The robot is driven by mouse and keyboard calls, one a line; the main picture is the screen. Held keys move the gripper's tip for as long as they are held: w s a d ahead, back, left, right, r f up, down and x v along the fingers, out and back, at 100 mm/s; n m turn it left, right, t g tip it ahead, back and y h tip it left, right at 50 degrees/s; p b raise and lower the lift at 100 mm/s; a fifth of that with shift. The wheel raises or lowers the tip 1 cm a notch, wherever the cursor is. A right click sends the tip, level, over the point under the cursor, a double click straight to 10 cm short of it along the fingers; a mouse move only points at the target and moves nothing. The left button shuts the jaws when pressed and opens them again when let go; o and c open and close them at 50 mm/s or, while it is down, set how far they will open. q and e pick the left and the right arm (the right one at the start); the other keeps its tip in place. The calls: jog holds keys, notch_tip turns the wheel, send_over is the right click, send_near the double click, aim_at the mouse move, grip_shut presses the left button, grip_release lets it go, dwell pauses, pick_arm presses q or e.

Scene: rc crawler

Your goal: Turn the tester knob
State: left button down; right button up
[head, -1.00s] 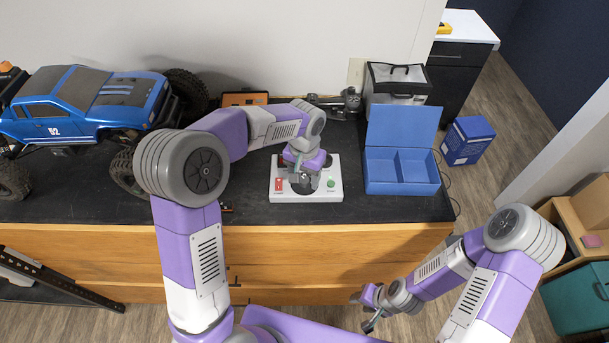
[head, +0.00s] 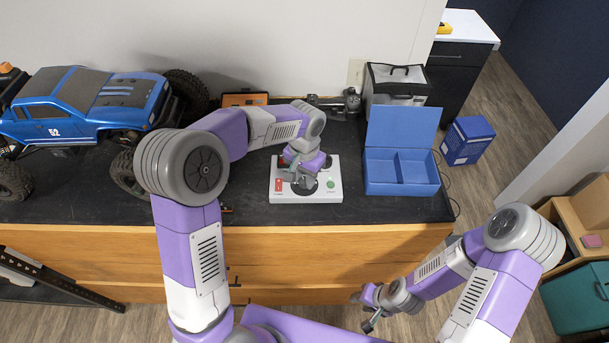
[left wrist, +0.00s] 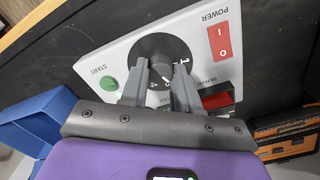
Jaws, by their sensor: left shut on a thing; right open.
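The tester (head: 328,191) is a white panel lying on the dark bench top. Its round black knob (left wrist: 156,47) with white numerals shows in the left wrist view. A red power switch (left wrist: 222,42) and a green start button (left wrist: 109,83) sit on either side of the knob. My left gripper (head: 300,182) is over the tester, pointing down. In the left wrist view its two fingers (left wrist: 158,75) are shut on the knob, hiding part of it. My right gripper (head: 368,316) is open and empty, low in front of the bench, away from the tester.
A blue truck (head: 85,110) stands on the bench at the left. An open blue box (head: 401,188) lies right of the tester. Bare bench top lies in front of the tester.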

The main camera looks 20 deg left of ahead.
aim_at(304, 180)
pick_arm(q)
jog(key=c, duration=0.8)
grip_release()
notch_tip(304, 180, up, 8)
jog(key=shift+f, duration=0.2)
